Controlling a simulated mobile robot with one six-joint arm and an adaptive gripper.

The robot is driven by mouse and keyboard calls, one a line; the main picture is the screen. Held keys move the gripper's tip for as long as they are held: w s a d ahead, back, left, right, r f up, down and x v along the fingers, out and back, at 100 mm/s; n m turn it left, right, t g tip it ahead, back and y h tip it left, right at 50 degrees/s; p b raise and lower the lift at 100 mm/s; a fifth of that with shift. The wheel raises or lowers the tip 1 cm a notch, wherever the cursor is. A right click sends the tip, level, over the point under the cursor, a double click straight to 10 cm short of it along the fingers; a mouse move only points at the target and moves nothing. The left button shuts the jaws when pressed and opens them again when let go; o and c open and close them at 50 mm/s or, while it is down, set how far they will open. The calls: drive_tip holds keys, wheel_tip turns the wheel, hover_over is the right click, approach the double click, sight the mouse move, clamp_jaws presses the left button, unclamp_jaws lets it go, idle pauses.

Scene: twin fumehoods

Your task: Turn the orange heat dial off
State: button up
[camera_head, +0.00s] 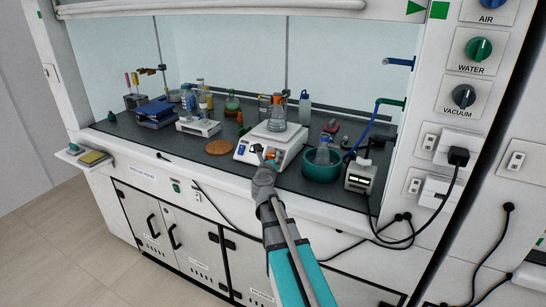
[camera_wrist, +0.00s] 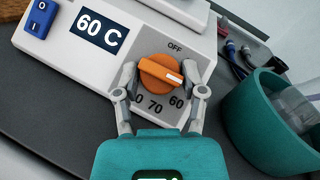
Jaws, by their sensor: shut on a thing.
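The orange heat dial (camera_wrist: 160,74) is on the front of a white hotplate (camera_head: 286,144). In the wrist view its white pointer mark points right and slightly down, toward the side of the 60 mark; the OFF label is above the dial. The hotplate's display (camera_wrist: 98,30) reads 60 C, and a blue rocker switch (camera_wrist: 40,18) is to its left. My gripper (camera_wrist: 161,80) is shut on the dial, one finger on each side. In the head view my gripper (camera_head: 264,160) reaches the hotplate's front, and the dial is partly hidden there. A glass flask (camera_head: 277,119) stands on the hotplate.
A teal bowl (camera_wrist: 262,130) stands close to the right of the hotplate, with glassware in it. Cables lie behind it. A grey box (camera_head: 360,175) with a cord is further right. A brown round mat (camera_head: 219,147) lies left of the hotplate.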

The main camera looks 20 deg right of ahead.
drive_tip(key=shift+a+n+t+y, duration=0.1)
drive_tip(key=shift+n+t+y, duration=0.2)
drive_tip(key=shift+n+y, duration=0.7)
drive_tip(key=o, duration=1.1)
drive_tip(key=shift+h, duration=0.3)
